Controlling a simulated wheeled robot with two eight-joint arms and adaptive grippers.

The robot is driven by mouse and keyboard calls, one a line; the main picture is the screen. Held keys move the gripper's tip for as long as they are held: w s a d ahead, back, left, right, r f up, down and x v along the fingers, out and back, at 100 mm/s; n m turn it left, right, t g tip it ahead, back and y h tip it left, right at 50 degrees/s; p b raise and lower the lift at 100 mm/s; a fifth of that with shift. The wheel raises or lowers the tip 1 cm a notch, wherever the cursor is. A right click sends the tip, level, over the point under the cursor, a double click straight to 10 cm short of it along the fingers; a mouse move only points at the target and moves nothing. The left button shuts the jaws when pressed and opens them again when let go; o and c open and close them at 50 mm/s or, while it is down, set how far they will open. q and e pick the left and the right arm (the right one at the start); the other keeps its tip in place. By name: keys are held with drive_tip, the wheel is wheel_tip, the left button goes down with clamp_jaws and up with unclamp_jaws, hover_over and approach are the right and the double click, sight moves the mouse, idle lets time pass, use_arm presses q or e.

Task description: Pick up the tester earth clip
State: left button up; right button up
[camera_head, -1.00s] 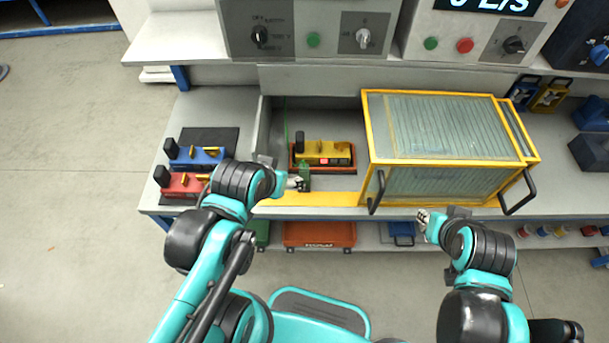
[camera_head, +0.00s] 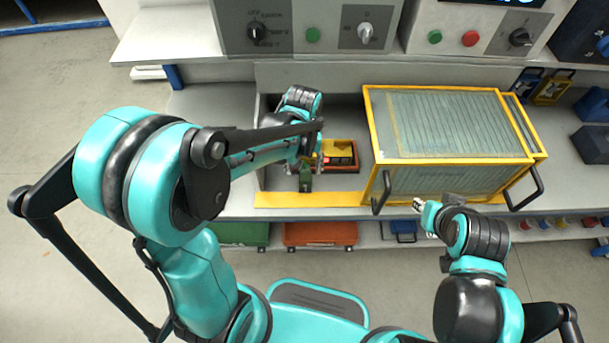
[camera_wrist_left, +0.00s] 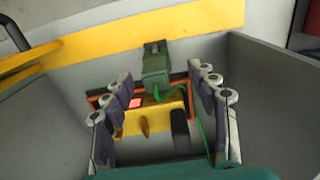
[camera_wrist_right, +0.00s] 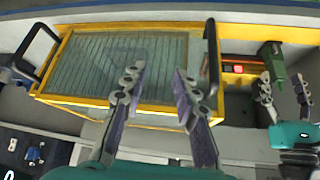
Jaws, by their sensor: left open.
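The green earth clip (camera_head: 305,180) stands at the front of the bay beside the yellow tester (camera_head: 338,150). In the left wrist view the clip (camera_wrist_left: 155,66) is at the top middle, with a thin green lead running from it. My left gripper (camera_wrist_left: 160,80) is open above the tester, its fingers spread on either side and the clip just beyond the tips. The left arm hides part of the tester in the head view. In the right wrist view the clip (camera_wrist_right: 271,56) is by the left gripper (camera_wrist_right: 284,92). My right gripper (camera_wrist_right: 160,73) is open and empty.
Grey walls (camera_wrist_left: 275,90) flank the bay, with a yellow strip (camera_head: 300,200) along its front. A yellow-framed glazed cover (camera_head: 450,125) with black handles stands to the right. Orange (camera_head: 320,234) and green (camera_head: 240,233) cases sit on the lower shelf.

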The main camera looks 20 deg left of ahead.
sight(305, 178)
use_arm(q)
drive_tip(key=f+b, duration=0.1)
drive_tip(key=f, duration=0.2)
drive_tip(key=f+b, duration=0.2)
drive_tip(key=f, duration=0.2)
drive_tip(key=shift+w+d, duration=0.2)
drive_tip(key=shift+r, duration=0.1)
drive_tip(key=c, duration=1.3)
